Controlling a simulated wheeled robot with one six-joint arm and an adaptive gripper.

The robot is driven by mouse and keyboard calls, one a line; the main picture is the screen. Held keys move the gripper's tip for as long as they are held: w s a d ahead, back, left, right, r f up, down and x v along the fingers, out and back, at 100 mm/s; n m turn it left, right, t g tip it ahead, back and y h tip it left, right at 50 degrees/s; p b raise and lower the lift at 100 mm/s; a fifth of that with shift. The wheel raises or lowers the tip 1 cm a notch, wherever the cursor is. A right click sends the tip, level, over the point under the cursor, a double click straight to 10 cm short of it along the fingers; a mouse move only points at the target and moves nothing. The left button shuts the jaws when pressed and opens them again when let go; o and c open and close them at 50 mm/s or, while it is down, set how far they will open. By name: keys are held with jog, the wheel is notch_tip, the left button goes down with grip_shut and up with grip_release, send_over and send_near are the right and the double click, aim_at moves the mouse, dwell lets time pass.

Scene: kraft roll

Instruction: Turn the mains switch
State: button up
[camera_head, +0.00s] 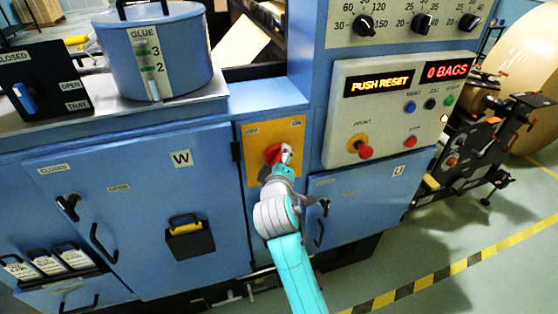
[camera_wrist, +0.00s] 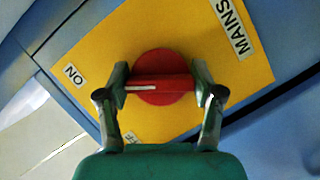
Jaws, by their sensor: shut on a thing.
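The mains switch is a round red knob (camera_head: 272,153) on a yellow plate (camera_head: 289,132) in the blue cabinet front. In the wrist view the knob (camera_wrist: 165,61) has a raised red bar with a white line at its left end. The line points left, roughly toward the ON label (camera_wrist: 73,75). The MAINS label (camera_wrist: 230,27) is at upper right, and the OFF label (camera_wrist: 130,137) is partly hidden by my gripper. My gripper (camera_wrist: 161,85) is shut on the bar, one finger at each end. In the head view my gripper (camera_head: 283,156) covers part of the knob.
Right of the plate is a control panel with a PUSH RESET display (camera_head: 379,84) and a red mushroom button (camera_head: 364,151). Below are cabinet doors with handles (camera_head: 103,243). A glue pot (camera_head: 185,55) stands at upper left. The floor at right (camera_head: 480,270) is clear.

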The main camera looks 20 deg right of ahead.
jog(key=shift+f+m+g+y, duration=0.1)
jog(key=shift+m+g+y, duration=0.2)
jog(key=shift+m, duration=0.6)
jog(key=o, duration=1.1)
jog(key=shift+o, duration=0.2)
jog(key=v, duration=1.2)
jog(key=shift+d, duration=0.15)
